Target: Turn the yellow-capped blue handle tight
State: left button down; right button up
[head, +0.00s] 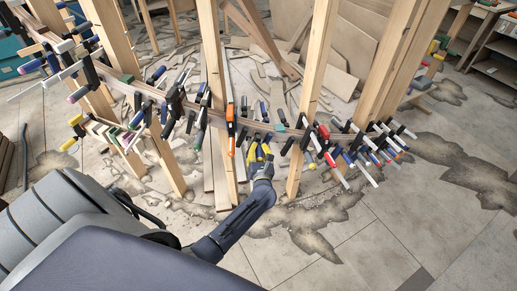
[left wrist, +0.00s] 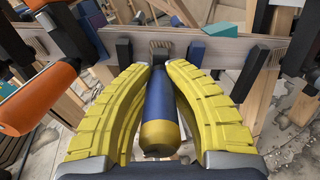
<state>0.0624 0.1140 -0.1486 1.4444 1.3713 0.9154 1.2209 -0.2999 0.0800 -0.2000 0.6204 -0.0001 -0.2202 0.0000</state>
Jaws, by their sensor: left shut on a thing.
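The blue handle (left wrist: 160,97) with its yellow cap (left wrist: 160,135) shows in the middle of the left wrist view, pointing toward the camera. It belongs to a clamp on the curved wooden stringer (left wrist: 205,50). My left gripper (left wrist: 162,72) has its two yellow ribbed fingers on either side of the handle, shut on it. The fingertips lie near the handle's far end, close to a dark clamp part. In the head view my left gripper (head: 261,157) is at the stringer's front side, and the handle is too small there to make out clearly. My right gripper is in neither view.
Many clamps line the stringer on both sides. An orange clamp handle (left wrist: 42,98) is close left of my fingers, and a black clamp bar (left wrist: 257,75) stands to the right. Upright wooden posts (head: 312,90) rise along the stringer. The floor in front is open, with broken patches.

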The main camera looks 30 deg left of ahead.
pick_arm(q)
jog(key=m, duration=0.4)
jog(key=shift+m, duration=0.3)
jog(key=m, duration=0.9)
jog(key=shift+m, duration=0.4)
jog(key=m, duration=0.4)
jog(key=shift+m, duration=0.4)
jog(key=c, duration=1.1)
grip_release()
jog(key=shift+c, duration=0.2)
jog(key=shift+d, duration=0.1)
